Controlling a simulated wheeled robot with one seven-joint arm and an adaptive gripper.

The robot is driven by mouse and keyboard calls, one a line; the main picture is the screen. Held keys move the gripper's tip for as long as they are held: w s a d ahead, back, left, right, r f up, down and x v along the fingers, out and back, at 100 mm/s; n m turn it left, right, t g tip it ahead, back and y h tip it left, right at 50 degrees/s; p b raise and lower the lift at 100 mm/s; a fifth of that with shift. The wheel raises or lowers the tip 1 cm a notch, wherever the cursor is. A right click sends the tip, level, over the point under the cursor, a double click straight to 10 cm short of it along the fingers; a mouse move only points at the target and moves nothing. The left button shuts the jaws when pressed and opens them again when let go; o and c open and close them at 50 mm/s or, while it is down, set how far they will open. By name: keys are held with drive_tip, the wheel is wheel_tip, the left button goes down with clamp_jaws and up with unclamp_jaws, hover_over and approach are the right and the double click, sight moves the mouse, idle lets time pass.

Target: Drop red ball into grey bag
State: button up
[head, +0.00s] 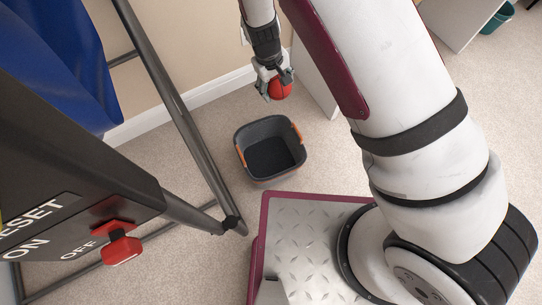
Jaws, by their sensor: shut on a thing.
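A red ball (279,89) is held in my gripper (273,80), in the upper middle of the head view. The gripper is shut on it, and its fingers cover part of the ball. The grey bag (261,177) stands open on the carpet just below the ball in the picture. It looks like a squarish soft tub with orange handles and a dark inside that appears empty. The ball appears above and beyond the bag's far rim, not over its opening in this view. The ball's height over the floor is hard to tell.
A dark machine with a red switch (122,246) and metal tube legs (172,90) stands at left, close to the bag. A blue sheet (65,60) hangs behind it. A white panel (316,75) stands right of the ball. A teal bin (497,18) is at far top right.

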wheel_tip(320, 180, down, 30)
drive_tip(key=s+a+n+b, duration=0.1)
drive_tip(key=n+b, duration=0.3)
drive_tip(key=b, duration=1.3)
drive_tip(key=shift+s+y, duration=0.3)
drive_tip(key=shift+s, duration=0.15)
drive_tip(key=o, duration=1.2)
drive_tip(key=shift+o, duration=0.2)
drive_tip(key=shift+a+r, duration=0.1)
wheel_tip(320, 180, up, 12)
drive_tip(key=s+a, duration=0.1)
drive_tip(key=s, duration=0.1)
drive_tip(key=shift+f, duration=0.2)
drive_tip(key=shift+a, duration=0.1)
